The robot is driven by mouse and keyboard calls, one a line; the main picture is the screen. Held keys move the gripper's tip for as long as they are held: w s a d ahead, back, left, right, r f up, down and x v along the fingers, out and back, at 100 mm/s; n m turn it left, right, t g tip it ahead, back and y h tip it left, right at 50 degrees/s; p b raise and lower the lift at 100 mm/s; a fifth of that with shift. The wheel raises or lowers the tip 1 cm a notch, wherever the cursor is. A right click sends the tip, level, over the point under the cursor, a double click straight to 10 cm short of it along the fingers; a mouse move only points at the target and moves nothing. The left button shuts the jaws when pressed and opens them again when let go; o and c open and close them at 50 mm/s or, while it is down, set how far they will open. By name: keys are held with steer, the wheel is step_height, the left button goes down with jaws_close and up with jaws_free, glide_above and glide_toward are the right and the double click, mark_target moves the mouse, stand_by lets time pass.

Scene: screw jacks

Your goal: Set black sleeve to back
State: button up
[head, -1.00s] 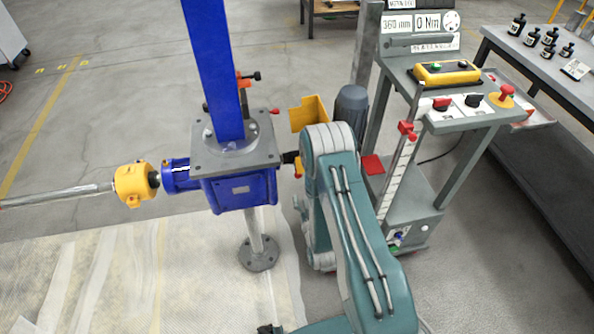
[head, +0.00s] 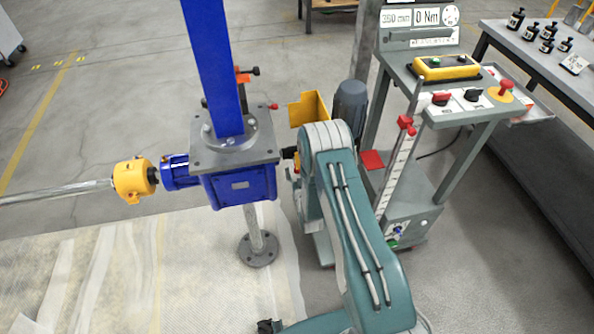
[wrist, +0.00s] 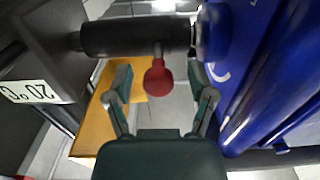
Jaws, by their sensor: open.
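The black sleeve (wrist: 125,38) lies across the top of the wrist view, between a dark housing on the left and the blue gearbox (wrist: 262,60) on the right. A red knob (wrist: 158,77) on a short stem sticks out from the sleeve. My gripper (wrist: 160,70) is open, with one finger on each side of the knob and a gap to each. In the head view a small black part of the sleeve (head: 290,153) shows at the right side of the blue gearbox (head: 240,187). My teal arm hides the gripper there.
A grey motor (head: 350,103) and a yellow guard (head: 309,108) stand behind my arm. A control console (head: 455,110) is to the right, with a bench of black bottles (head: 548,33) beyond it. A yellow coupling (head: 134,180) sits left of the gearbox.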

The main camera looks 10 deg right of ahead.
jaws_close()
steer(key=d, duration=0.7)
steer(key=shift+r, duration=0.1)
steer(key=shift+c, duration=1.3)
jaws_free()
steer(key=shift+o, duration=1.3)
steer(key=shift+d, duration=0.15)
